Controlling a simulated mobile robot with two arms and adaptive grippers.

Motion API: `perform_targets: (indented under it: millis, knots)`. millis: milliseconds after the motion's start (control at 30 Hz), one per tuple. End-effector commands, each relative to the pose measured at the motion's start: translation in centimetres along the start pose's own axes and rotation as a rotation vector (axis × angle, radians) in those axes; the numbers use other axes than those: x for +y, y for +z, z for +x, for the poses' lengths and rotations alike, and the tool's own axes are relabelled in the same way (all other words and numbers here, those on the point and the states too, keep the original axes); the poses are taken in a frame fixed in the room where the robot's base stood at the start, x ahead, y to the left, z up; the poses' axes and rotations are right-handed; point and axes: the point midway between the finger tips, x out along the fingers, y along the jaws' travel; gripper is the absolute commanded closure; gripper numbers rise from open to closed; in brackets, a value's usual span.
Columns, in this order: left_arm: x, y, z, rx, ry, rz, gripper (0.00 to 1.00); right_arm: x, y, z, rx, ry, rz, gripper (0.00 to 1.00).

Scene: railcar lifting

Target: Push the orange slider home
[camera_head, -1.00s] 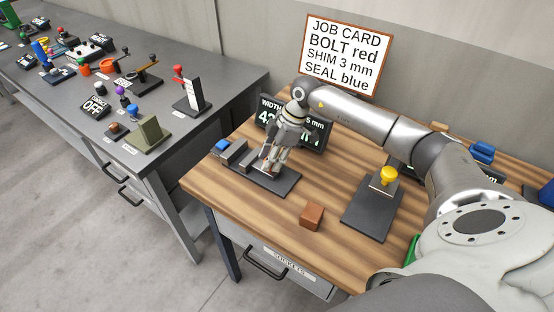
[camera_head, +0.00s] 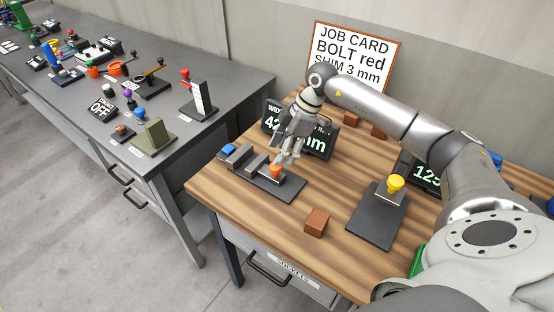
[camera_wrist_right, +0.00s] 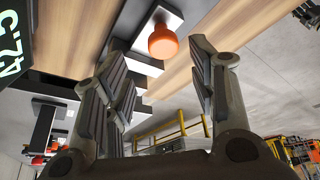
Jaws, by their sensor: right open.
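The orange slider (camera_head: 275,170) is a short orange knob on a grey block, on a dark base plate (camera_head: 287,188) on the wooden table. Whether a finger touches the slider is not clear. My left gripper is not in view.
A display (camera_head: 318,140) stands close behind the gripper. A brown block (camera_head: 316,222) lies in front of the plate. A yellow knob (camera_head: 395,184) stands on another dark plate at right. The wood between the two plates is partly free.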

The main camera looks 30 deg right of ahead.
Motion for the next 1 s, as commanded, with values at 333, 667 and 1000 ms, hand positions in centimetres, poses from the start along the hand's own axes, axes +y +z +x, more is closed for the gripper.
perform_targets:
  millis: [333, 667, 1000]
  knots:
    - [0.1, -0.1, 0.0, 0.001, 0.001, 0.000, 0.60, 0.1, -0.1, -6.1, 0.000, 0.001, 0.000, 0.48]
    - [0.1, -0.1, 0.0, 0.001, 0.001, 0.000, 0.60, 0.0, -0.1, -6.9, 0.000, -0.001, 0.000, 0.48]
    - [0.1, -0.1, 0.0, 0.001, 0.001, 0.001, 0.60, 0.0, -0.1, -6.9, 0.000, -0.001, 0.000, 0.48]
